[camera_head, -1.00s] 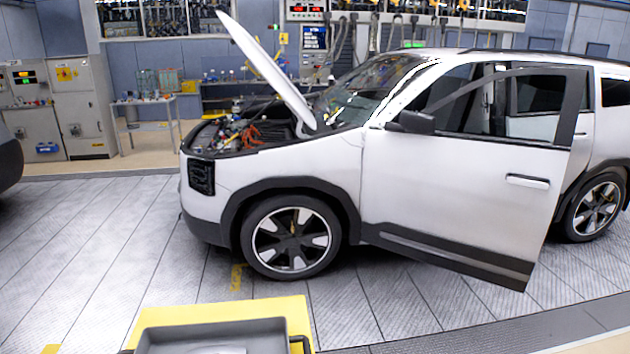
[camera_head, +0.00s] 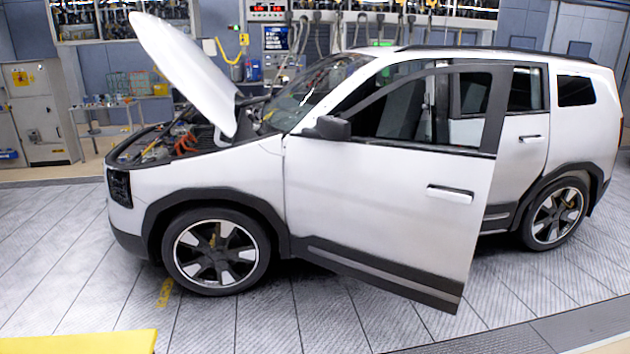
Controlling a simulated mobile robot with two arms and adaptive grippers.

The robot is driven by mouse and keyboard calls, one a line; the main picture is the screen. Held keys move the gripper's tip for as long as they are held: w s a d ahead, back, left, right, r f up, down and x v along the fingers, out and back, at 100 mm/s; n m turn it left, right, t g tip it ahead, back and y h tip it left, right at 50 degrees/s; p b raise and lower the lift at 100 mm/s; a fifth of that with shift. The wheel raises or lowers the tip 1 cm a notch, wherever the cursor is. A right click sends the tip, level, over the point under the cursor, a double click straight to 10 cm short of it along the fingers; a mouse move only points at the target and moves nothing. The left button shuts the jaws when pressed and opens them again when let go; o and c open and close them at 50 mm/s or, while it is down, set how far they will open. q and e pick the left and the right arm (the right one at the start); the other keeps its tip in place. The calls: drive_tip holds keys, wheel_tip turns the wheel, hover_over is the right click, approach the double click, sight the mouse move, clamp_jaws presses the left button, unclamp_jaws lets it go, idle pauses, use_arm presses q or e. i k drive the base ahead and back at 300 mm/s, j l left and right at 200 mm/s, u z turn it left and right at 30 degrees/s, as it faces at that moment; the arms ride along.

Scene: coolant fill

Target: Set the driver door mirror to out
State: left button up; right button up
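The driver door mirror (camera_head: 328,128) is a dark housing at the front upper corner of the driver door (camera_head: 390,205), just below the window frame. It stands out from the door. The door is white with a dark lower trim and is swung open from the white car (camera_head: 225,165). The mirror's glass side is not visible from here. Neither of my grippers is in the head view, and nothing touches the mirror or the door.
The car's hood (camera_head: 188,68) is raised over the open engine bay. A yellow surface (camera_head: 85,342) shows at the lower left. The grey floor (camera_head: 60,260) in front of the car is clear. Cabinets (camera_head: 40,115) and a workbench (camera_head: 112,105) stand behind.

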sight(333, 129)
drive_tip(key=i+l+z, duration=0.1)
drive_tip(key=i+z, duration=0.15)
drive_tip(key=i, duration=1.4)
